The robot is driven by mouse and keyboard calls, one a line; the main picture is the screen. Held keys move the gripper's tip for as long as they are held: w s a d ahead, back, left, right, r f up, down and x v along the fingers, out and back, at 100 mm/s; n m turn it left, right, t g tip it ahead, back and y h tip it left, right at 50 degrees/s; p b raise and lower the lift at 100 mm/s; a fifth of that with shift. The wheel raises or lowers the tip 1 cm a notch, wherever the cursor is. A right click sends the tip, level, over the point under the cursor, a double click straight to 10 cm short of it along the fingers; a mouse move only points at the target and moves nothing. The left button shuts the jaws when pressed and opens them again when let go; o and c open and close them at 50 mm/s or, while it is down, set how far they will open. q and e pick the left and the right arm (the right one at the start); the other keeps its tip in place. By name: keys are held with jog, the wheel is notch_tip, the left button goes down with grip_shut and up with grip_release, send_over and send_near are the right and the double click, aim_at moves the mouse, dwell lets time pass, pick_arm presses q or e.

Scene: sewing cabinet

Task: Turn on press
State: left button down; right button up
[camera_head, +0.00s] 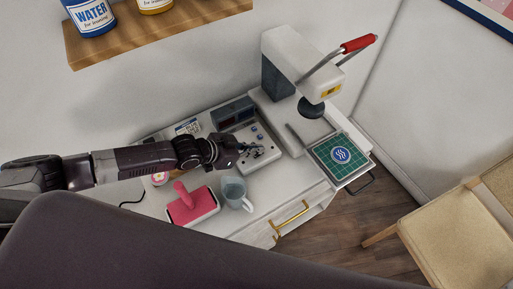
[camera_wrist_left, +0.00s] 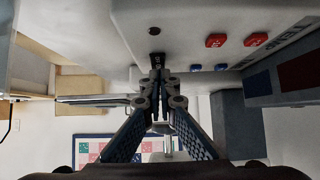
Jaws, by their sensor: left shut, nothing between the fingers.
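The heat press (camera_head: 297,52) stands at the back right of the cabinet top, with a red-handled lever (camera_head: 357,44) and a round dark pad. Its control box (camera_head: 262,162) sits to the left, with a dark display (camera_head: 233,115) on a raised part. My left gripper (camera_head: 254,151) is shut and empty over the front of the box. In the left wrist view, the shut fingertips (camera_wrist_left: 158,76) are right at a small black switch (camera_wrist_left: 156,58) on the box; I cannot tell whether they touch. Red buttons (camera_wrist_left: 215,41) and blue buttons (camera_wrist_left: 222,68) are to the right.
A green gridded plate (camera_head: 341,154) with a blue round emblem is drawn out to the right. A wooden shelf (camera_head: 160,30) with bottles hangs above. A chair (camera_head: 455,235) is at right.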

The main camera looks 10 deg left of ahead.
pick_arm(q)
jog(key=shift+w+d+f+b, duration=0.1)
jog(key=shift+d+f+b, duration=0.05)
jog(key=shift+f+b, duration=0.3)
jog(key=shift+r, duration=0.15)
jog(key=shift+w+d+r, duration=0.1)
jog(key=shift+w+d, duration=0.45)
jog(key=shift+w, duration=0.05)
jog(key=shift+r, duration=0.1)
